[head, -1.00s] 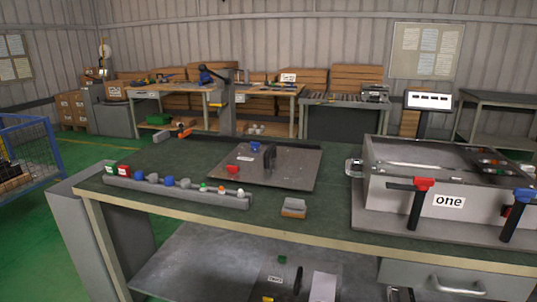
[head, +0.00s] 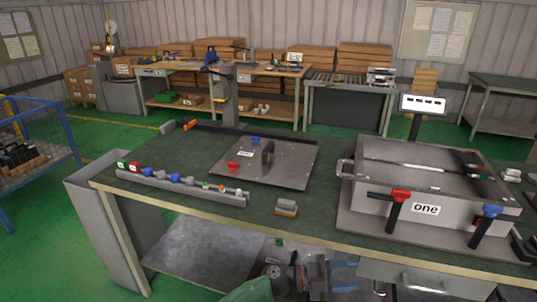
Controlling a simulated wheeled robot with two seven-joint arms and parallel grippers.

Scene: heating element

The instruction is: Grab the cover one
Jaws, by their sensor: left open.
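The cover (head: 290,173) is a flat grey metal plate with a black upright handle (head: 267,154). It lies on the green bench top left of centre, with a blue knob and a red knob on it and a small white label too small to read. The grey metal box (head: 380,208) labelled "one" stands to its right, with red and blue clamps at its front. My left gripper (head: 305,271) is open at the bottom of the view, low in front of the bench edge and well short of the cover. My right gripper is out of view.
A grey rail (head: 190,191) with coloured buttons lies left of the cover. A small block (head: 286,208) lies near the front edge. A screen (head: 423,103) stands behind the box. The bench edge and lower shelf (head: 205,252) are near my left gripper.

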